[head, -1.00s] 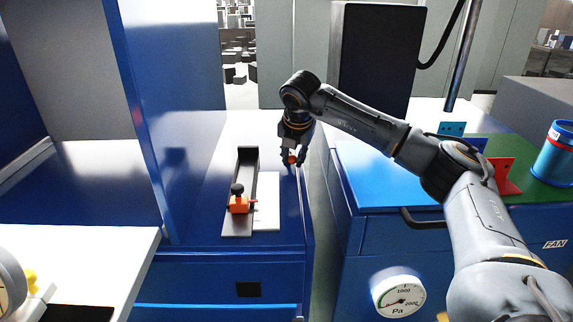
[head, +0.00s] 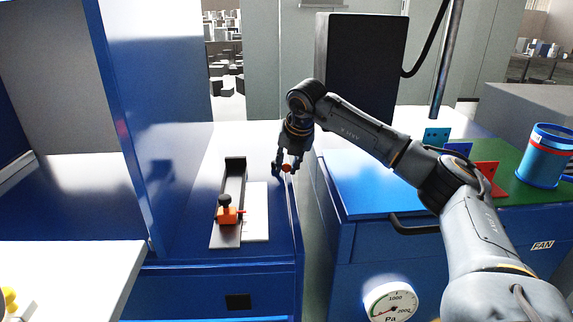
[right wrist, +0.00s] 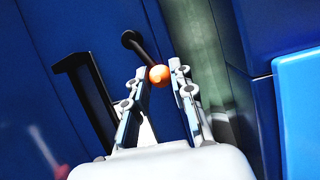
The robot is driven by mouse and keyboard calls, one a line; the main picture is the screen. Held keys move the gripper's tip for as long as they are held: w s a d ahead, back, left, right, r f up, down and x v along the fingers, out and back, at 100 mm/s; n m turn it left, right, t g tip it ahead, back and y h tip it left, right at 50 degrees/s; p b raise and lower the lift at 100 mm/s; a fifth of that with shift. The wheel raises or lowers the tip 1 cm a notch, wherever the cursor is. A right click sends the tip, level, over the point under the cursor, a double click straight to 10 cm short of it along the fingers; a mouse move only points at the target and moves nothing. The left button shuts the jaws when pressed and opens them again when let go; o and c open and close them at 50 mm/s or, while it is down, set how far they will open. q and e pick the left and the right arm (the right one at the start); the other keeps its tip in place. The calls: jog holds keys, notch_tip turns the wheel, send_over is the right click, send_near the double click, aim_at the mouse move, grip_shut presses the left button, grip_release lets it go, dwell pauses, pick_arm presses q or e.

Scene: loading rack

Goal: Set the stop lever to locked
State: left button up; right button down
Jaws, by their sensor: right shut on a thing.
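The stop lever is a dark rod (right wrist: 143,52) with an orange ball knob (right wrist: 159,76) at its end. In the right wrist view the rod runs from a dark round pivot (right wrist: 130,39) to the knob. My right gripper (right wrist: 166,77) is shut on the knob, one finger on each side. In the head view the gripper (head: 287,167) points down with the knob (head: 287,168) between its fingertips, at the right edge of the blue cabinet top. The rod is too small to make out there. I see no marking for the locked position. My left gripper is not in view.
A dark rail (head: 234,183) with an orange block (head: 226,215) and black knob lies left of the gripper, beside a white plate (head: 256,212). A narrow gap separates this cabinet from the blue bench (head: 365,185) at right. A tall blue panel (head: 150,130) stands left.

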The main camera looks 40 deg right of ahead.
jog(key=c, duration=1.1)
grip_release()
jog(key=shift+d, duration=0.3)
jog(key=shift+c, duration=0.2)
jog(key=shift+o, duration=0.2)
jog(key=shift+a, duration=0.1)
jog(key=shift+s+r, duration=0.1)
jog(key=shift+r, duration=0.25)
jog(key=v, duration=1.1)
jog(key=shift+s+r, duration=0.1)
